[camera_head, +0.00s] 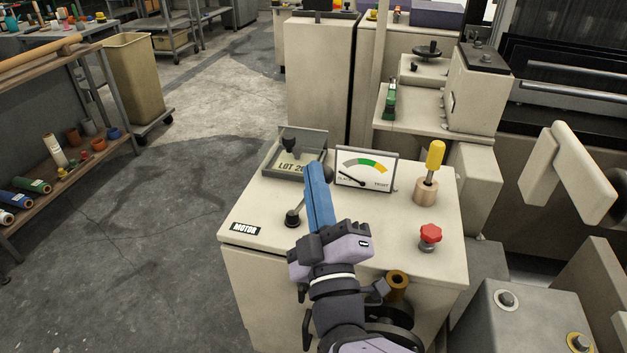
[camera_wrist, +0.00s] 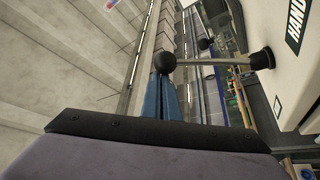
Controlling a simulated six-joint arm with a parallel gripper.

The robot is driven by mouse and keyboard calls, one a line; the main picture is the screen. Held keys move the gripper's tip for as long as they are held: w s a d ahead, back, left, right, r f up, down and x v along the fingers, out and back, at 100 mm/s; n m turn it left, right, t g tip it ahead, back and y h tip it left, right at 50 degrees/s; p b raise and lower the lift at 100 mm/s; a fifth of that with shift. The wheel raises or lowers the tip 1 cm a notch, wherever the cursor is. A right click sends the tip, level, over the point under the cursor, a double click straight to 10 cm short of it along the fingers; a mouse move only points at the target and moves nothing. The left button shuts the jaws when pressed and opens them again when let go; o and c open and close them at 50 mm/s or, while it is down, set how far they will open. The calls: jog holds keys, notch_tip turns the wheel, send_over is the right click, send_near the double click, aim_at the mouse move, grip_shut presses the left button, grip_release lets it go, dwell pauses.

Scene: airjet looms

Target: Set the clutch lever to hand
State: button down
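The clutch lever is a thin metal rod with a black ball knob (camera_head: 328,174) and a black base (camera_head: 292,218) on the cream machine box. The rod leans from its base to the upper right, away from the MOTOR label (camera_head: 244,229). In the wrist view the knob (camera_wrist: 164,62) shows at my fingertips, and a HAND label (camera_wrist: 295,26) lies by the lever base. The HAND label is hidden in the head view. My gripper (camera_head: 318,166) has blue fingers that look shut together, right beside the knob. I cannot tell whether they touch it.
On the box top are a tray with a tag (camera_head: 297,165), a dial gauge (camera_head: 365,170), a yellow-handled lever (camera_head: 434,160) and a red knob (camera_head: 430,233). A shelf with spools (camera_head: 58,150) stands at left. The floor left of the box is clear.

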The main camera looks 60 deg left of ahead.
jog(key=shift+w+f, duration=0.2)
jog(key=s+a+r+p, duration=0.1)
jog(key=s+r+p, duration=0.1)
jog(key=s+r, duration=0.1)
jog(key=b+v, duration=0.1)
jog(key=v, duration=0.8)
jog(key=shift+s+d+b, duration=0.2)
jog(key=shift+s+b, duration=0.05)
jog(key=shift+b, duration=0.15)
jog(key=shift+f, duration=0.1)
